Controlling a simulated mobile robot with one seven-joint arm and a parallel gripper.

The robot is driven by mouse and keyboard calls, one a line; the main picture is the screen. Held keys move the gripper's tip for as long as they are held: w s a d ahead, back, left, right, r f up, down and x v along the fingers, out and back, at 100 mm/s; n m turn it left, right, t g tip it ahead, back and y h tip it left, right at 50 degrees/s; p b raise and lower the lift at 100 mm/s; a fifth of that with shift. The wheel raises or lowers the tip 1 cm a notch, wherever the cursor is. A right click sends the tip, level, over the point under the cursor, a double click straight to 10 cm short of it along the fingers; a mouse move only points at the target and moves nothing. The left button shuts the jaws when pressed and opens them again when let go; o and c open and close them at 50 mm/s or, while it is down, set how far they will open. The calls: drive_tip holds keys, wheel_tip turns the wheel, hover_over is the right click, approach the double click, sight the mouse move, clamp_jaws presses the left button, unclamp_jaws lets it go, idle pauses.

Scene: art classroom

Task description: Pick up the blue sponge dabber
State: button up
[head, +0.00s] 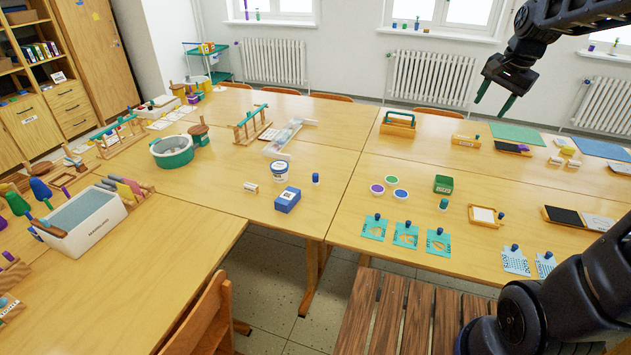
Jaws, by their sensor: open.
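A small upright dark-blue piece (316,178), which looks like the blue sponge dabber, stands on the middle table (235,194). It is just right of and behind a blue box (287,199), apart from it. A similar small green piece (444,204) stands on the right table, below a green box. Small blue knobs also show on the teal stencil cards, so I cannot be fully sure which piece is the dabber. My gripper (493,101) is open and empty, high at the upper right, far from the dark-blue piece.
A white-and-blue tub (279,171) and a small roll (251,187) stand left of the dark-blue piece. Paint cups (392,180), a green box (443,184) and teal cards (405,235) lie on the right table (337,230). A wooden slatted surface (385,315) is nearest me.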

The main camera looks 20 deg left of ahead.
drive_tip(key=w+a+f+m+g, duration=0.1)
drive_tip(key=w+a+f+m, duration=0.35)
drive_tip(key=w+a, duration=0.85)
drive_tip(key=m+g+h, duration=0.2)
drive_tip(key=m, duration=0.6)
hover_over(315, 174)
wheel_tip(315, 174, down, 33)
drive_tip(key=shift+s+r, duration=0.15)
drive_tip(key=shift+d+f, duration=0.1)
drive_tip(key=shift+f, duration=5.05)
drive_tip(key=c, duration=1)
drive_tip(key=shift+r, duration=0.15)
